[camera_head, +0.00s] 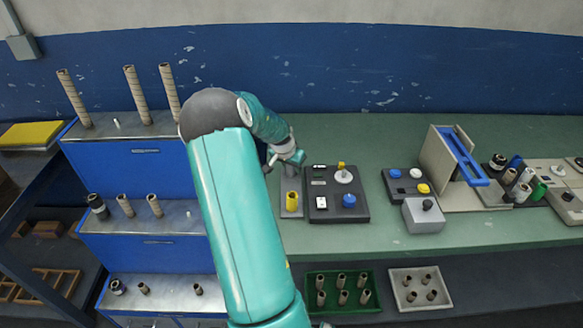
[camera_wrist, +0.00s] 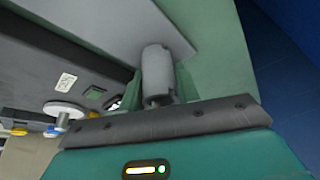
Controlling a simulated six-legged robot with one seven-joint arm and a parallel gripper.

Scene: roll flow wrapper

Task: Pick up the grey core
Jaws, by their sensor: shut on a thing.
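The grey core (camera_wrist: 157,62) is a small pale grey cylinder in the wrist view. My gripper (camera_wrist: 158,84) is shut on it, with a green finger on each side. The core's far end lies against or just in front of a flat grey plate (camera_wrist: 110,22); I cannot tell whether they touch. In the head view my arm reaches over the green bench (camera_head: 390,145), and its end is left of the dark control panel (camera_head: 336,208). The core cannot be made out clearly there, and my arm covers part of that area.
A yellow cylinder (camera_head: 292,201) stands on a grey base beside the control panel. Blue stepped shelves (camera_head: 130,165) with brown tubes stand at left. A grey box (camera_head: 423,215) and a wrapper machine (camera_head: 450,165) are at right. A green tray (camera_head: 342,307) with cores is below.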

